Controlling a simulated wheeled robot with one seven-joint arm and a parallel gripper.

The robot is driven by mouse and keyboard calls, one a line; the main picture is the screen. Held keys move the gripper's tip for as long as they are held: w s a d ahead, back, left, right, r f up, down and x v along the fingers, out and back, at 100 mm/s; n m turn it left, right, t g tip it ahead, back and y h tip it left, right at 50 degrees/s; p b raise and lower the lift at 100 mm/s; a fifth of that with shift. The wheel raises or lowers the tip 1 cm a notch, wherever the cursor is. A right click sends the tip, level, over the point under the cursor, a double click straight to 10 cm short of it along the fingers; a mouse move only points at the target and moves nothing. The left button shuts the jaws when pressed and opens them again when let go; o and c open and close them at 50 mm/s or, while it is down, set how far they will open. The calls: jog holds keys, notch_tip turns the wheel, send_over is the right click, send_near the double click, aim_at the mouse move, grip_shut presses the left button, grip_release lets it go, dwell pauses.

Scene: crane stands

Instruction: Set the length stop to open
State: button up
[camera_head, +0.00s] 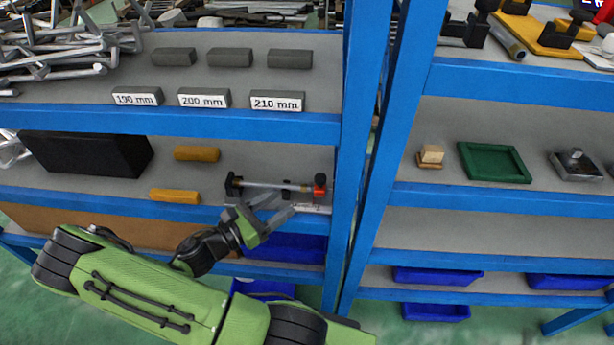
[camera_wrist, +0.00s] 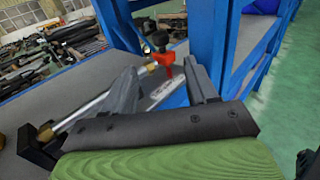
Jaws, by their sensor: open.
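The length stop lies on the middle shelf of the left rack. It has a metal rod (camera_head: 268,184), a black end block (camera_head: 233,184) at its left and a red piece (camera_head: 320,184) with a dark knob at its right. In the wrist view the red piece (camera_wrist: 164,64) and its black knob (camera_wrist: 160,40) show beyond and between my fingers. My gripper (camera_head: 285,205) is open and empty, just in front of the stop. The left finger hides part of the rod in the wrist view. I cannot tell whether any finger touches the stop.
A pale marked plate (camera_head: 312,208) lies in front of the red piece. A blue rack post (camera_head: 356,150) stands close on the right. Two yellow blocks (camera_head: 197,154) and a black box (camera_head: 86,153) are to the left. The upper shelf edge (camera_head: 180,122) runs overhead.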

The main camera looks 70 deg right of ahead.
aim_at(325, 176)
jog(key=x, duration=1.5)
jog(key=shift+s+d, duration=0.3)
jog(key=shift+c, duration=0.5)
grip_shut()
